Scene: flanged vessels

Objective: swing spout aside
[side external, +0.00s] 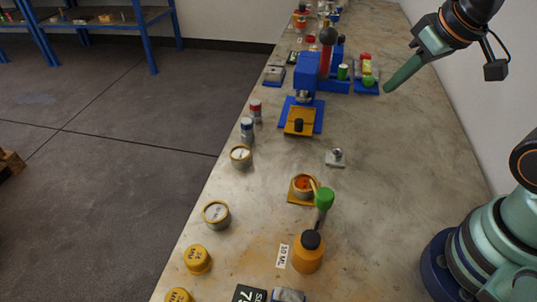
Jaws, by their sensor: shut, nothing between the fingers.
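My gripper (404,74) is at the upper right, above the bench, with its green fingers shut and pointing down to the left. It touches nothing that I can see. No part is plainly marked as the spout. An orange bottle (308,258) with a dark cap stands near the front, and a short dark stem runs from it up to a green knob (324,197). The knob sits at the right edge of a small round pot (303,188) with orange contents, on a yellow-brown plate. My gripper is far behind the bottle and knob, well apart from them.
A blue stand (307,70) with a yellow-brown plate (300,121) is at the back. A small metal piece (337,158) lies mid-bench. Round tins (216,213) and yellow lidded pots (197,259) line the left edge. The bench's right side (420,150) is clear.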

